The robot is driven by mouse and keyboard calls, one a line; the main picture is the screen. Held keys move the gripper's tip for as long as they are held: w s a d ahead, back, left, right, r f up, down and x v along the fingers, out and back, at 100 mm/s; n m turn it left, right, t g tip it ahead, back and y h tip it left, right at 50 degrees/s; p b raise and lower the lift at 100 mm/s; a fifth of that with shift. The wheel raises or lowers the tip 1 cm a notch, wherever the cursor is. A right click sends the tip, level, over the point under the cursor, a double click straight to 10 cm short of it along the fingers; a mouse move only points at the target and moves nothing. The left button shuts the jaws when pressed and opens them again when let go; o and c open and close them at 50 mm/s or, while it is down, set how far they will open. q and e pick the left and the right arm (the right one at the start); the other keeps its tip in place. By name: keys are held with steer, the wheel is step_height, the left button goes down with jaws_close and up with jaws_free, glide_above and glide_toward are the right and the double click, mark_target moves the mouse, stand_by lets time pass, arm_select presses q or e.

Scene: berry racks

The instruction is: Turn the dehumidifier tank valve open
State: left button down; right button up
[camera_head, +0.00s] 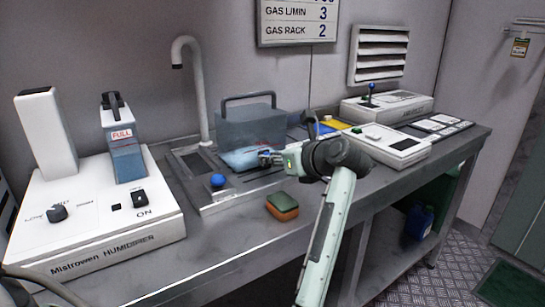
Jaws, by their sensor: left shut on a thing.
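The grey see-through dehumidifier tank (252,128) with a dark top handle stands in the sink area at the middle of the bench. Light blue shows in its lower part.
A white humidifier (100,225) with a "FULL" tank (127,155) stands at left. A tall tap (205,95) rises behind the sink. A blue knob (217,180) and a green-orange sponge (282,206) are nearby. White devices (385,145) fill the right side.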

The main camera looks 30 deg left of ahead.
arm_select(q)
steer(key=c, duration=1.3)
jaws_free()
steer(key=shift+c, duration=0.2)
steer(key=v, duration=1.2)
